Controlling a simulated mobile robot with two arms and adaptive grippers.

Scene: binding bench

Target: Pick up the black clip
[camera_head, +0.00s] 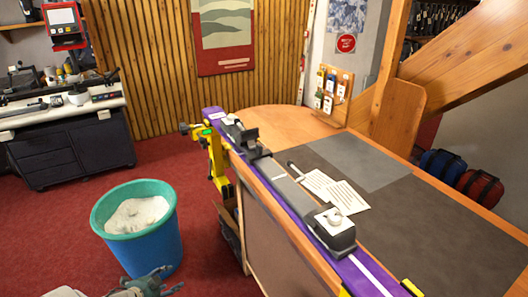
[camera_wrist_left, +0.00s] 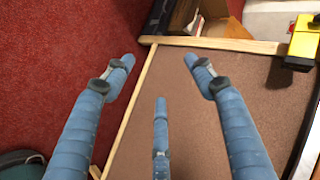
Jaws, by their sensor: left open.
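I cannot single out a black clip for certain in either view. A black binding part (camera_head: 240,132) sits on the far half of the purple ski (camera_head: 290,190), and a grey and black binding part (camera_head: 333,229) sits on its near half. My left gripper (camera_head: 150,283) is low at the bottom of the head view, in front of the blue bucket and well apart from the ski. In the left wrist view my left gripper (camera_wrist_left: 160,75) has its three blue fingers spread, with nothing between them. My right gripper is not in view.
The teal-rimmed bucket (camera_head: 165,235) holds pale material. The bench (camera_head: 450,225) carries a dark mat, papers and a pen. Yellow vises (camera_head: 219,165) hold the ski along the bench edge. A small board (camera_head: 334,94) with hanging items stands behind. Red carpet (camera_head: 60,230) is clear at left.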

